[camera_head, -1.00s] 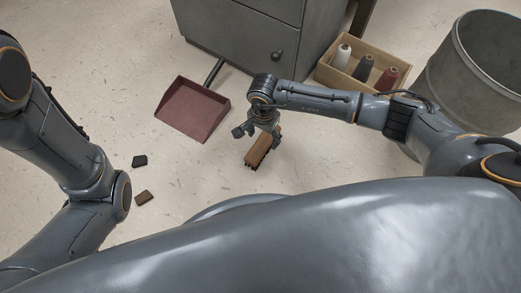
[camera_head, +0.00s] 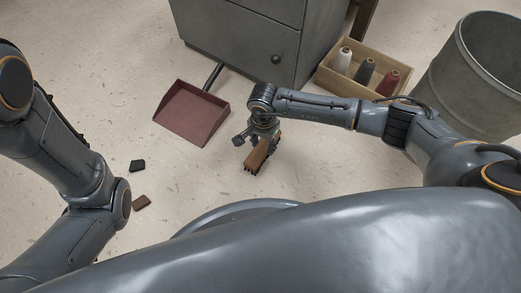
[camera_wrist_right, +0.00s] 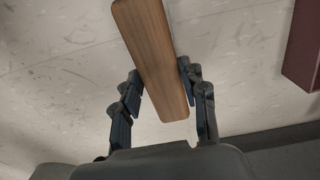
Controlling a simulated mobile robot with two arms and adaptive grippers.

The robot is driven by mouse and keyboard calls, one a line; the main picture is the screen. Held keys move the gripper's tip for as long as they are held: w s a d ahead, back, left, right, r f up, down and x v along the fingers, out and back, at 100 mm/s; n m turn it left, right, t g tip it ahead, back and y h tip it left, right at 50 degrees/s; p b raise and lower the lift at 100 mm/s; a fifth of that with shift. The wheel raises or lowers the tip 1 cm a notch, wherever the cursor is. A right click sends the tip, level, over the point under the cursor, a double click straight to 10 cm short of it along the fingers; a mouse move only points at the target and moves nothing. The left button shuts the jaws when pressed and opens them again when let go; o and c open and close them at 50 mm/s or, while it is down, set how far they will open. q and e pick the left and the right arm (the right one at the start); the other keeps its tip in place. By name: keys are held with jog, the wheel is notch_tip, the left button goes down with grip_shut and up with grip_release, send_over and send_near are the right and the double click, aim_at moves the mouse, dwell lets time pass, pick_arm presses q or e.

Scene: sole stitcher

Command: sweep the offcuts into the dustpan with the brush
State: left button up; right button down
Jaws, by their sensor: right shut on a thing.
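A dark red dustpan (camera_head: 194,112) with a black handle lies on the floor left of my right gripper; its edge also shows in the right wrist view (camera_wrist_right: 304,48). Two offcuts lie on the floor at the left, a black one (camera_head: 138,165) and a brown one (camera_head: 141,202), beside my left arm. The brush (camera_head: 258,156) has a wooden back and dark bristles. My right gripper (camera_head: 259,140) is shut on the brush; its fingers flank the wooden back in the right wrist view (camera_wrist_right: 157,95). My left gripper is out of view.
A grey cabinet (camera_head: 240,40) stands behind the dustpan. A wooden box (camera_head: 345,88) with several thread cones and a grey metal bin (camera_head: 475,75) stand at the right. The floor between offcuts and dustpan is clear.

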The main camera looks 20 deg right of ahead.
jog(key=shift+r+p, duration=2.45)
jog(key=shift+r, duration=0.5)
notch_tip(320, 180, up, 2)
jog(key=shift+r+p, duration=0.1)
jog(key=shift+p, duration=0.75)
